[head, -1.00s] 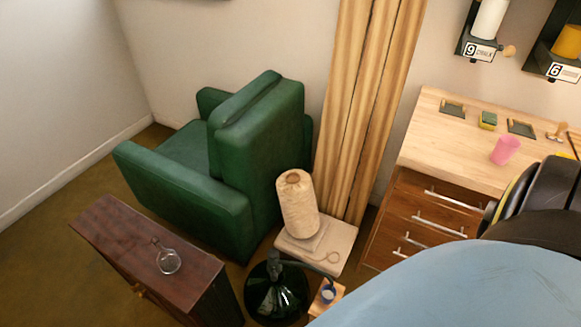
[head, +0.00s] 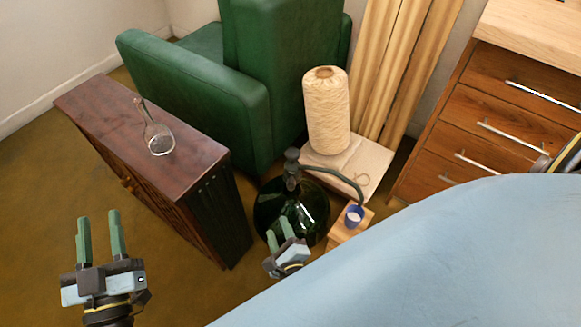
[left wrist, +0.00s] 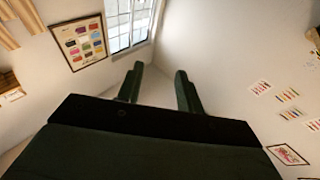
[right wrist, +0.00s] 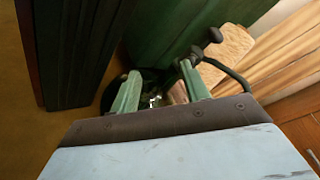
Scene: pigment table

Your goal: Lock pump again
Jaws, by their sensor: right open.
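The pump (head: 292,170) is a dark grey head with a thin curved spout on top of a dark green glass demijohn (head: 308,215). The spout arches right and ends above a small blue cup (head: 354,216). The pump's dark knob also shows in the right wrist view (right wrist: 214,36), beyond my fingers. My right gripper (head: 280,233) is open and empty, in front of the demijohn and lower than the pump head in the picture. I cannot tell whether the pump is locked. My left gripper (head: 99,230) is open and empty over the floor at the left.
The blue cup stands on a small wooden block (head: 345,232). A dark wooden cabinet (head: 95,103) with a glass flask (head: 158,140) stands left of the demijohn. A green armchair (head: 215,85) and a cone of yarn (head: 326,115) stand behind. Drawers (head: 490,120) are at right.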

